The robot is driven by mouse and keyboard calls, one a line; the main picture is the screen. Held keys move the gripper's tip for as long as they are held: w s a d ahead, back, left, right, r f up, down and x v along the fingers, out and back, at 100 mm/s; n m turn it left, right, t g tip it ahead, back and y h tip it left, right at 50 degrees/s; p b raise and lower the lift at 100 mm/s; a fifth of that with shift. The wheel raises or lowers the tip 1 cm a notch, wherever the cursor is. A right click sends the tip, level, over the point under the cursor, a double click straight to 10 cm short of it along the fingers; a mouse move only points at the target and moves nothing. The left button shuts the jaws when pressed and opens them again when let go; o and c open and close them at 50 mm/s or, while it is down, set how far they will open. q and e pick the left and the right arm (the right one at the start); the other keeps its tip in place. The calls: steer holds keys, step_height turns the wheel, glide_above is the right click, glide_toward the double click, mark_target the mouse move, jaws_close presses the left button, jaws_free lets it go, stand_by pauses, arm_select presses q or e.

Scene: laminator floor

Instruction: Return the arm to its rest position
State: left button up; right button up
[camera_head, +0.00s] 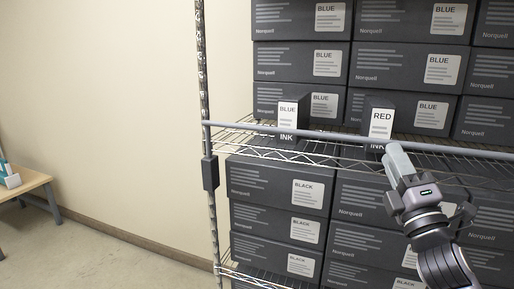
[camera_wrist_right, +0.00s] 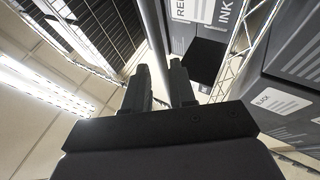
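My right gripper (camera_head: 398,158) is raised in front of the wire shelf, just below and in front of the small RED ink box (camera_head: 381,122). Its fingers point up toward the shelf's front rail. In the right wrist view, the two dark fingers (camera_wrist_right: 160,85) stand apart with a gap between them and nothing held. Whether a finger touches the rail cannot be told. The RED ink box also shows at the top of the wrist view (camera_wrist_right: 192,10). My left arm and gripper are not in view.
The wire shelf's front rail (camera_head: 300,134) runs close to my right gripper. A small BLUE ink box (camera_head: 289,116) stands left of the RED one. Large Norquell boxes (camera_head: 300,62) fill the shelves. A wooden table (camera_head: 25,183) is far left. The floor left of the rack is clear.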

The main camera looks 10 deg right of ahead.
steer(key=s+a+f+m+g+y, duration=0.1)
steer(key=a+f+m+g, duration=0.25)
steer(key=f, duration=0.85)
steer(key=s+a+f+m+g+y, duration=0.1)
steer(key=s+a+f+m+g, duration=0.2)
steer(key=f, duration=0.8)
steer(key=s+a+f+m+g+y, duration=0.1)
steer(key=s+a+f+m+g, duration=0.2)
steer(key=s+f, duration=0.5)
steer(key=s+a+f+m+g+y+p, duration=0.1)
steer(key=s+a+f+m+g, duration=0.3)
steer(key=s+f+m, duration=0.4)
step_height(320, 180, down, 6)
steer(key=shift+s+a+r, duration=0.15)
steer(key=shift+s+a, duration=0.35)
steer(key=shift+a, duration=0.1)
